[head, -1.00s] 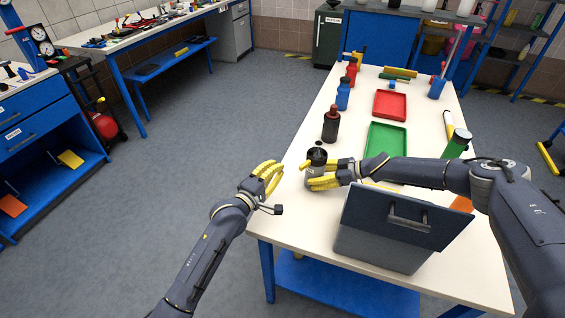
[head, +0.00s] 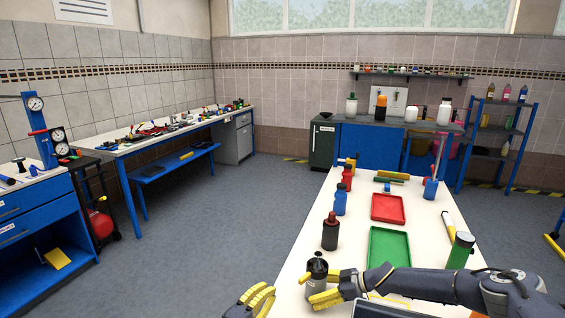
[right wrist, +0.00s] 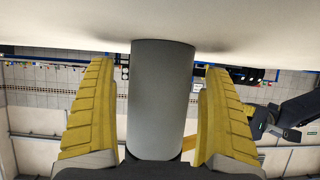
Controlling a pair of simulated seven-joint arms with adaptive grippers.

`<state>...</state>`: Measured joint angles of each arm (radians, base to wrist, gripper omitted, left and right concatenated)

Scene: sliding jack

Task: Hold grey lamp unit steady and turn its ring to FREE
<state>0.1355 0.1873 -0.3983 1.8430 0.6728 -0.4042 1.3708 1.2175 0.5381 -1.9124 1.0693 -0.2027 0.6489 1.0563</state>
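The grey lamp unit (head: 316,284), a dark grey cylinder with a black top, stands upright near the left edge of the white table. In the right wrist view its smooth grey body (right wrist: 162,98) fills the middle. My right gripper (head: 328,287) has its yellow fingers on either side of the unit. In the right wrist view the right gripper (right wrist: 158,85) is open, with a narrow gap between each finger and the body. My left gripper (head: 258,299) is left of the unit and apart from it, its fingers open and empty. Ring markings are too small to read.
A green tray (head: 389,230) and red tray (head: 388,195) lie behind to the right.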

